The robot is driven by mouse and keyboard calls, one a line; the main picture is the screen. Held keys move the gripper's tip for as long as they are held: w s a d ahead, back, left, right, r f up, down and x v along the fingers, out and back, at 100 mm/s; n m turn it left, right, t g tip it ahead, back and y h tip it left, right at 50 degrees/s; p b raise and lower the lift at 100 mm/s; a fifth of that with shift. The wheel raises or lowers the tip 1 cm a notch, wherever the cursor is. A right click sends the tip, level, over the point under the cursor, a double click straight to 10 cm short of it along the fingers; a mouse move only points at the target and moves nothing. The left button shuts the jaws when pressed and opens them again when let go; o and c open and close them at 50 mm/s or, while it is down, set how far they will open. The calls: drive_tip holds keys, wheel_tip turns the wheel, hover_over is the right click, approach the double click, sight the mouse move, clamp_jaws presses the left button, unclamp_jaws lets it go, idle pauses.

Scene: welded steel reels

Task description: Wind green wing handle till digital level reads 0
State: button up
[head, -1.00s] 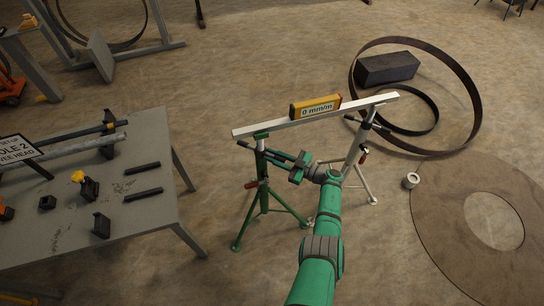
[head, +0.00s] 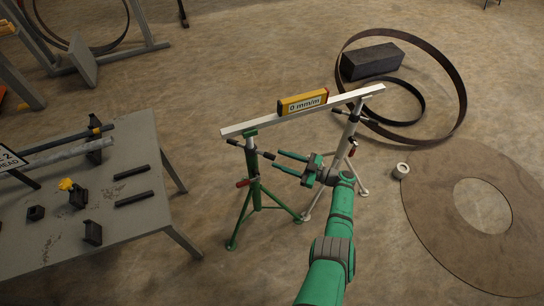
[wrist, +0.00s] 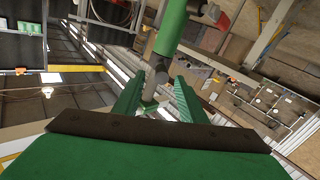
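The digital level (head: 303,102) is a yellow box on a pale straight beam (head: 251,124) and its display reads 0 mm/m. The beam rests across a green tripod stand (head: 253,180) on the left and a pale stand (head: 343,150) on the right. The green stand's wing handle (head: 266,155) has dark grips and sits just below the stand's head. My gripper (head: 276,160) is open, with its fingertips just right of the handle and apparently apart from it. In the wrist view, the two green fingers (wrist: 157,88) are spread, with the green post (wrist: 172,28) beyond them.
A grey table (head: 150,208) with tubes, dark blocks and clamps stands at left. Large steel rings (head: 464,95), a dark block (head: 372,61) and a flat ring plate (head: 430,215) lie at right. A small white roll (head: 401,170) is on the floor. Floor between table and stands is clear.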

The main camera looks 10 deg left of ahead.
drive_tip(key=shift+v, duration=1.05)
drive_tip(key=shift+d, duration=0.1)
